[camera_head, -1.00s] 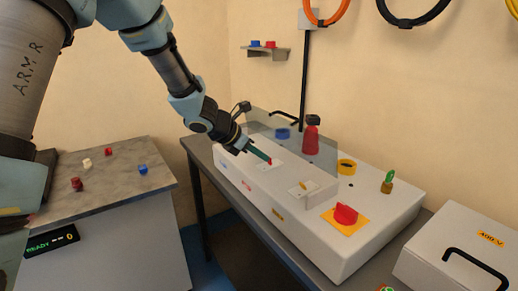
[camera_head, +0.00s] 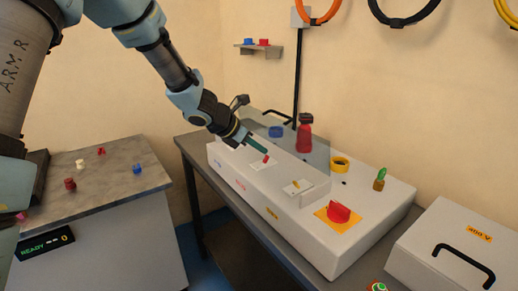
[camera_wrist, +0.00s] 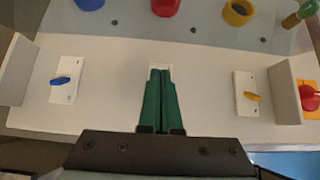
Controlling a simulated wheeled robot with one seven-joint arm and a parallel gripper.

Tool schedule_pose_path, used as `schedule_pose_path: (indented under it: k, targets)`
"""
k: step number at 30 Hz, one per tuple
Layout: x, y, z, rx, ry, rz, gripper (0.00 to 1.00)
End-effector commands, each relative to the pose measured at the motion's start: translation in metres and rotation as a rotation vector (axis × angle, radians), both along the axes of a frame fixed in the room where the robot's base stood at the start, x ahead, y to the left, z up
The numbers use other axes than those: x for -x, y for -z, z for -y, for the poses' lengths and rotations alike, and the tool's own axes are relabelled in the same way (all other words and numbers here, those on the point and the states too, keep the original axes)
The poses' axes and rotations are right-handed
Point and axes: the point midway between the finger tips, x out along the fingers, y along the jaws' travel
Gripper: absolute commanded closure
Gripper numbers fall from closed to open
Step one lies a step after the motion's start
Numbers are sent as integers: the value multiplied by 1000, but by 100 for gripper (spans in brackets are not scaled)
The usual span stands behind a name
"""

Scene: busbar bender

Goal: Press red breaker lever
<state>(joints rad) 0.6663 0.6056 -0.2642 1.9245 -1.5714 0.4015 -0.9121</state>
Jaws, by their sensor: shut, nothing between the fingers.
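The red breaker lever (camera_head: 266,159) is a small red toggle on a white plate on the bender's light grey box (camera_head: 235,172). My gripper (camera_head: 265,153) is shut, with its green fingers pointing down at this lever. The tips are at or just above it; I cannot tell whether they touch. In the wrist view my gripper (camera_wrist: 160,76) covers the lever, and only part of its white plate (camera_wrist: 160,69) shows behind the fingers. A blue lever (camera_wrist: 61,80) is to the left and a yellow lever (camera_wrist: 251,96) to the right.
A clear panel (camera_head: 310,152) stands behind the lever row. Behind it are a red post (camera_head: 304,138) and blue and yellow rings. A red knob (camera_head: 339,213) on a yellow plate is at the right. A side table (camera_head: 110,178) with small coloured pieces stands left.

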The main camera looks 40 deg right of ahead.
Motion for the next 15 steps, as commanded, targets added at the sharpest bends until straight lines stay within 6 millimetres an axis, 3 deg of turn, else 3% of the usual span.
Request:
schedule_pose_path:
  k: [4, 15]
  targets:
    - [0, -9, 0, 0, 0, 0, 100]
    - [0, -9, 0, 0, 0, 0, 100]
